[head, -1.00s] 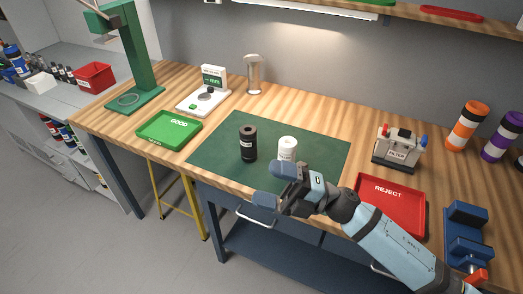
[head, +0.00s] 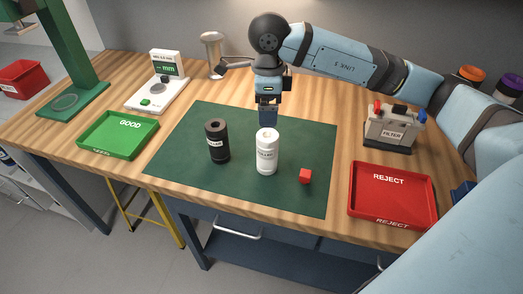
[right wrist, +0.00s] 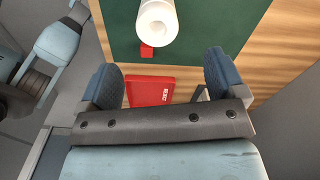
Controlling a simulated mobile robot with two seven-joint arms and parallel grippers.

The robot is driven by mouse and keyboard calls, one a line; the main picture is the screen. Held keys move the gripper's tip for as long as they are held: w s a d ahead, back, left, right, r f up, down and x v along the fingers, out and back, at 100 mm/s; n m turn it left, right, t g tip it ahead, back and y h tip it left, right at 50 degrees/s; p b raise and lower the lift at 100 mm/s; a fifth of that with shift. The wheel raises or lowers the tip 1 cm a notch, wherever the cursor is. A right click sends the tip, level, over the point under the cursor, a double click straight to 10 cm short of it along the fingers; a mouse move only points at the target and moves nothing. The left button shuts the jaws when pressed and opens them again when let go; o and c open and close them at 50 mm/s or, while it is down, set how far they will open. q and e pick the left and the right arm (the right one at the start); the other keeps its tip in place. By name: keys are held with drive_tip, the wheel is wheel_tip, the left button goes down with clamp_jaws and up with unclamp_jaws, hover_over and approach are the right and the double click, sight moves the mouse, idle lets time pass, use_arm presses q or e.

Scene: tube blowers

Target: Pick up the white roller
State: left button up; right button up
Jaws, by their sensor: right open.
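The white roller (head: 267,155) stands upright on the green mat (head: 310,130), right of a black roller (head: 218,146). In the right wrist view the white roller (right wrist: 157,22) shows from above, with its open top end towards the camera. My right gripper (head: 268,118) points down just above and behind the white roller in the head view. In the right wrist view its two fingers (right wrist: 161,72) are wide apart with nothing between them, and the roller lies beyond the tips. My left gripper is not in view.
A small red cube (head: 305,176) lies on the mat, right of the white roller. A red REJECT tray (head: 391,212) is at the right and a green GOOD tray (head: 118,152) at the left. A filter box (head: 390,130) and a gauge (head: 158,95) stand further back.

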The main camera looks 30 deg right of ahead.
sight(267, 142)
wheel_tip(267, 142, down, 5)
drive_tip(key=shift+s+f, duration=0.1)
drive_tip(key=shift+f, duration=0.75)
wheel_tip(267, 142, down, 5)
drive_tip(key=shift+s+r+p, duration=0.1)
drive_tip(key=shift+p, duration=0.35)
drive_tip(key=shift+a, duration=0.1)
drive_tip(key=c, duration=1.2)
drive_tip(key=shift+o, duration=0.2)
